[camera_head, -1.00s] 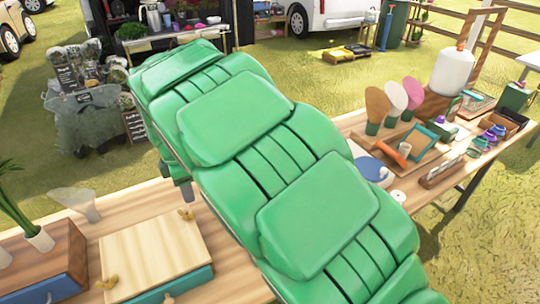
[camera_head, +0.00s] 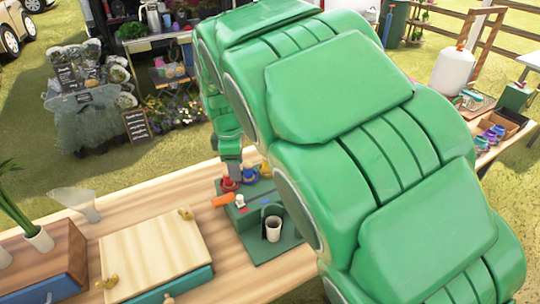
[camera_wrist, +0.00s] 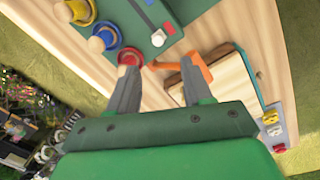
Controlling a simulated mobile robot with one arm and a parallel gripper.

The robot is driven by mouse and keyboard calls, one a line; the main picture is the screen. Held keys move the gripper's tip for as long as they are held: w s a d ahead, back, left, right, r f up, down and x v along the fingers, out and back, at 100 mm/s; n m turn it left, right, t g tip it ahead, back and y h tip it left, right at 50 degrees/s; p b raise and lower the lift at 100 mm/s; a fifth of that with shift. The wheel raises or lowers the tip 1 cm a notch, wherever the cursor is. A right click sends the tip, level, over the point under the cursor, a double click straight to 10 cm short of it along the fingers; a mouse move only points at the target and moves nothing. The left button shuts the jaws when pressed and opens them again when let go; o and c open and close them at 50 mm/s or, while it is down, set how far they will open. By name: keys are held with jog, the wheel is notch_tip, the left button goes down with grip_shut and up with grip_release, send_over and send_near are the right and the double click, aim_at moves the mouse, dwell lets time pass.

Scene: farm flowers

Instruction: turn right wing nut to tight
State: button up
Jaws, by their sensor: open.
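A pale wooden press board (camera_head: 150,255) with teal sides lies on the table. Brass wing nuts show at its back right corner (camera_head: 185,213), its left side (camera_head: 107,283) and its front edge (camera_head: 168,298). My gripper (camera_wrist: 160,85) is open and empty in the wrist view. In the head view its end (camera_head: 231,160) is right of and behind the board, over a green station (camera_head: 285,245). The station's red knob (camera_wrist: 130,57) appears by the left fingertip, and an orange angled piece (camera_wrist: 195,68) appears beyond the fingers; contact is unclear.
Blue (camera_head: 249,176) and yellow (camera_head: 265,168) knobs stand beside the red one. A dark-filled cup (camera_head: 273,228) stands on the green station. A clear funnel-like piece (camera_head: 75,200) and a potted plant (camera_head: 38,238) are at the left. My arm hides the table's middle right.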

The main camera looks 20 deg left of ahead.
jog(key=w+d+r+m, duration=0.1)
jog(key=d+r+m, duration=0.2)
jog(key=d, duration=0.5)
jog(key=shift+w+d+r, duration=0.15)
jog(key=shift+w+d, duration=0.15)
jog(key=shift+d, duration=0.05)
jog(key=o, duration=0.6)
notch_tip(320, 180, up, 5)
jog(key=n, duration=1.7)
send_over(185, 211)
jog(key=shift+g, duration=0.4)
notch_tip(185, 211, down, 23)
jog(key=shift+r, duration=0.1)
